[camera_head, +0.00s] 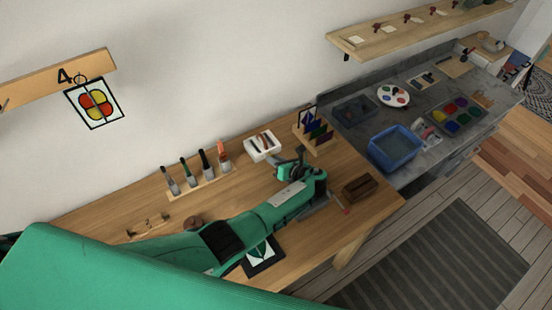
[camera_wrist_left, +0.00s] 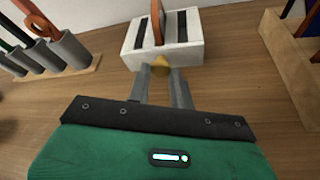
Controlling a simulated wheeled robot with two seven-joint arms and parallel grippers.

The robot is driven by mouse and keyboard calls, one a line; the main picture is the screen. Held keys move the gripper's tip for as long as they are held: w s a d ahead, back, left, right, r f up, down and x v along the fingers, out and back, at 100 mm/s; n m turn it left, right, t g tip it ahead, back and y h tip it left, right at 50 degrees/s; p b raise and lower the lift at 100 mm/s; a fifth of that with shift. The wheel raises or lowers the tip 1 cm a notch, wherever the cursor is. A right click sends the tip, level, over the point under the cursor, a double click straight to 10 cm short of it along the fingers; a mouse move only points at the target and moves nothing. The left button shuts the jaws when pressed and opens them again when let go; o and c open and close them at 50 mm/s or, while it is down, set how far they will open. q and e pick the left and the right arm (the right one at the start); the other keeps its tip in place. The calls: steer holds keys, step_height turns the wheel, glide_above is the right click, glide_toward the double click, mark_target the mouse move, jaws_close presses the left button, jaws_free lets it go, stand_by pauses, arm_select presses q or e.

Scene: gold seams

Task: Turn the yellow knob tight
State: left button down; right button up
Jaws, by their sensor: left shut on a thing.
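The yellow knob (camera_wrist_left: 160,60) is on the near face of a white slotted block (camera_wrist_left: 187,42) in the left wrist view. My left gripper (camera_wrist_left: 165,75) has its two grey fingers closed on the knob, which shows partly between and above the fingertips. In the head view the white block (camera_head: 264,147) stands on the wooden bench at the wall side, with my left arm reaching towards it. The knob is too small to make out there. A flat orange-brown piece (camera_wrist_left: 158,20) stands upright in one slot of the block. My right gripper is not in view.
A rack of handled tools (camera_head: 200,178) stands left of the block. A wooden rack with coloured panes (camera_head: 316,138) is close on its right. A brown box (camera_head: 360,187) sits near the bench's right edge. A blue basin (camera_head: 394,148) is on the grey counter beyond.

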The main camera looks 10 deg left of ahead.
arm_select(q)
steer(key=shift+m, duration=0.4)
steer(key=shift+y, duration=0.4)
steer(key=c, duration=1.2)
jaws_free()
steer(key=shift+c, duration=0.2)
